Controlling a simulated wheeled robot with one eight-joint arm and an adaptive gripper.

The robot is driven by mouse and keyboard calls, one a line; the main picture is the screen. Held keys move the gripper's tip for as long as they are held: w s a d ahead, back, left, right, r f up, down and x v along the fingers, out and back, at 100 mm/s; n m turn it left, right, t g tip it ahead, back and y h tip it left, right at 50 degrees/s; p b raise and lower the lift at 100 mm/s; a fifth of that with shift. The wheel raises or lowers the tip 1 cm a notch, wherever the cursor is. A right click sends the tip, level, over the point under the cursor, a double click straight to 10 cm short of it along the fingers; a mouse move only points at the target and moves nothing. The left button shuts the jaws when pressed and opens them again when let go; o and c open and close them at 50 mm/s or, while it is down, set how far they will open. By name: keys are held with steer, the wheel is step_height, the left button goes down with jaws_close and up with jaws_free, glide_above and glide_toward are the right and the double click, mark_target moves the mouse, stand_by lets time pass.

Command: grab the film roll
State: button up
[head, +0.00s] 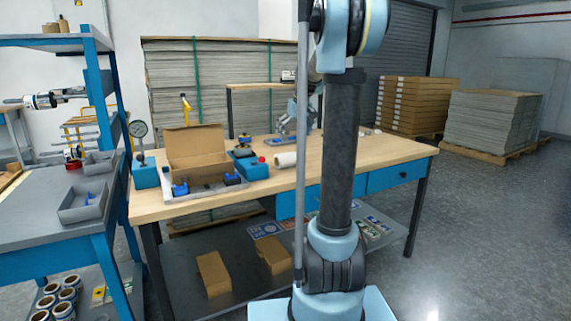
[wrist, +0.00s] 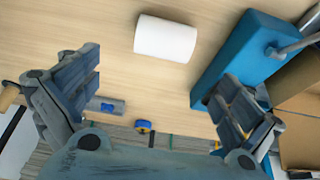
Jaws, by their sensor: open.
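The film roll is a white cylinder lying on its side on the wooden workbench; it shows in the wrist view (wrist: 165,39) near the top middle, and in the head view (head: 286,160) near the bench's middle. My gripper (wrist: 158,82) is open and empty, its two fingers wide apart in the wrist view. The roll lies beyond the fingertips in that picture, apart from both. In the head view my gripper (head: 290,125) is above the bench behind the roll, partly hidden by my arm.
A blue device (wrist: 236,58) with a lever stands right of the roll in the wrist view, close to the right finger. An open cardboard box (head: 197,150) and a grey tray (head: 206,190) are on the bench's left. Bare wood (head: 330,165) lies right of the roll.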

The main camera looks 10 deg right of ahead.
mark_target(286, 155)
steer(key=x, duration=0.7)
steer(key=shift+f, duration=0.1)
steer(key=shift+a+x, duration=0.15)
steer(key=shift+x, duration=1.2)
steer(key=shift+a+x, duration=0.15)
steer(key=shift+x, duration=1.2)
steer(key=shift+w, duration=0.15)
steer(key=shift+c, duration=0.2)
steer(key=c, duration=1.1)
